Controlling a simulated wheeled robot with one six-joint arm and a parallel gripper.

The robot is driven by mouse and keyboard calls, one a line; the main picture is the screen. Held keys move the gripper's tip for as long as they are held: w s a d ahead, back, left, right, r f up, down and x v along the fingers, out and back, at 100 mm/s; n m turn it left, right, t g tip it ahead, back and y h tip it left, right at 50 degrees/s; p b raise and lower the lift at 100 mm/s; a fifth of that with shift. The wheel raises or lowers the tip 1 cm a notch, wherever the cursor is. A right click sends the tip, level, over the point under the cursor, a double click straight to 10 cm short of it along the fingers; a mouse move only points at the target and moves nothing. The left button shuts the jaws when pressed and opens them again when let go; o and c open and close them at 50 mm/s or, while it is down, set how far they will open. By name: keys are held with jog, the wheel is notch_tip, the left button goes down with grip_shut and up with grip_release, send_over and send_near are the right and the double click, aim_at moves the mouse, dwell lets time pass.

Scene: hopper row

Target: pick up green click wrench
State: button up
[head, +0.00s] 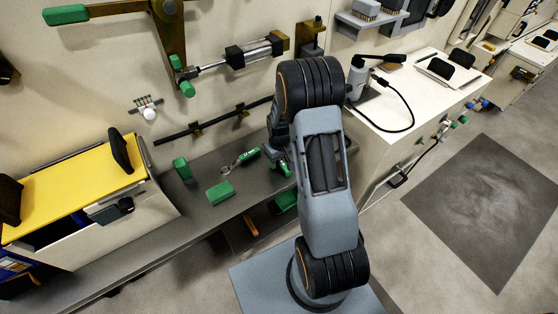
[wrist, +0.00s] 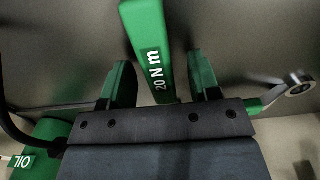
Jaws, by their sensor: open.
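The green click wrench (wrist: 150,50), its green bar marked "20 N m", lies between the fingers of my gripper (wrist: 163,88) in the wrist view. The fingers stand apart on either side of it, and a gap shows at the right finger. The bar's lower end is hidden behind the gripper body. In the head view my gripper (head: 282,165) is low over the grey shelf, mostly hidden by my arm. I cannot tell the bar from the green fingers there. A green-handled tool with a ring head (wrist: 298,83) lies beside; it also shows in the head view (head: 246,157).
Green blocks (head: 220,192) and (head: 182,168) lie on the grey shelf (head: 160,235) left of my gripper. A yellow-topped box (head: 75,185) stands further left. A white cabinet (head: 425,105) with a black cable stands right. A black rail (head: 210,122) runs along the wall behind.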

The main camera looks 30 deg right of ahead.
jog(key=shift+f, duration=0.1)
grip_shut()
dwell(0.5)
jog(key=shift+r, duration=0.6)
jog(key=s+a+r+b, duration=0.1)
jog(key=s+a+r, duration=0.2)
jog(key=s+r, duration=0.3)
jog(key=s+a+r+b, duration=0.1)
jog(key=s+a+r, duration=0.1)
jog(key=s+r, duration=0.3)
jog(key=shift+s+a+r, duration=0.4)
jog(key=shift+s, duration=0.5)
